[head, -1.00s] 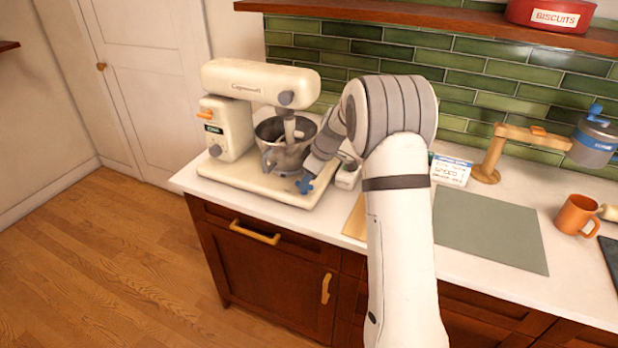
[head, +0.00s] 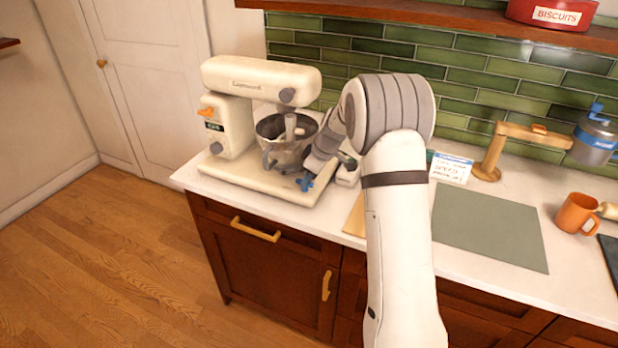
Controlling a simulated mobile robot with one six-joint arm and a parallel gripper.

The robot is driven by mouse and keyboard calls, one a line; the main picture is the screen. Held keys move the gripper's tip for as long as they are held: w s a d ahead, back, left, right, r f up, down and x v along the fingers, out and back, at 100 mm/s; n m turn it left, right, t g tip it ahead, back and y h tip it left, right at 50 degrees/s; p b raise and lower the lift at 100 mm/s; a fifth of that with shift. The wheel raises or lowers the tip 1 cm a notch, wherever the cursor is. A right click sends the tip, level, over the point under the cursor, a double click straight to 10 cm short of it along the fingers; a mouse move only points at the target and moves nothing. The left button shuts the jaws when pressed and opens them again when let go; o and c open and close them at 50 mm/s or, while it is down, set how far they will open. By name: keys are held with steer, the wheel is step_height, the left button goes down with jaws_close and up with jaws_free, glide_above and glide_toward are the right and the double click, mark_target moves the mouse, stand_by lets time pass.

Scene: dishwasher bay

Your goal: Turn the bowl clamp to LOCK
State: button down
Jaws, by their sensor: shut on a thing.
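The cream stand mixer (head: 232,76) stands at the left end of the counter, with its metal bowl (head: 285,152) under the head. The bowl clamp is a blue cross-shaped knob (head: 305,184) low at the front right of the mixer base. My gripper (head: 306,174) reaches down from the right to this knob and is shut on it. The fingers are small here and partly hidden by my wrist. I cannot read any LOCK mark or the clamp's exact angle.
My arm covers the counter right of the mixer. A small card (head: 451,168), a grey-green mat (head: 490,228), a wooden stand (head: 489,160) and an orange mug (head: 576,213) are farther right. A shelf with a red biscuit tin (head: 551,12) runs above.

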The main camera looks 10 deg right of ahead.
steer(key=shift+f+b, duration=0.15)
steer(key=shift+b, duration=0.25)
steer(key=shift+s+a+m+h+b, duration=0.15)
steer(key=shift+m+h+b, duration=0.25)
steer(key=shift+m+b, duration=0.6)
steer(key=shift+a+m+t+b, duration=0.1)
steer(key=shift+m+t+b, duration=0.3)
steer(key=shift+m, duration=0.6)
steer(key=m, duration=0.1)
steer(key=m+h, duration=0.1)
steer(key=m, duration=0.1)
steer(key=m+h, duration=0.1)
steer(key=m, duration=0.1)
steer(key=shift+s+a+t+b, duration=0.1)
steer(key=shift+a+t+b, duration=0.2)
steer(key=shift+t, duration=0.1)
steer(key=m+h+b, duration=0.2)
steer(key=m, duration=0.2)
steer(key=shift+a+m+b, duration=0.15)
steer(key=shift+m+b, duration=0.15)
steer(key=shift+m, duration=0.1)
steer(key=shift+a+m+g+h+b, duration=0.15)
steer(key=shift+m+h+b, duration=0.25)
steer(key=shift+m+b, duration=0.5)
steer(key=shift+d+m+g+h+b, duration=0.15)
steer(key=shift+m+h+b, duration=0.4)
steer(key=shift+m, duration=0.55)
steer(key=shift+a, duration=0.1)
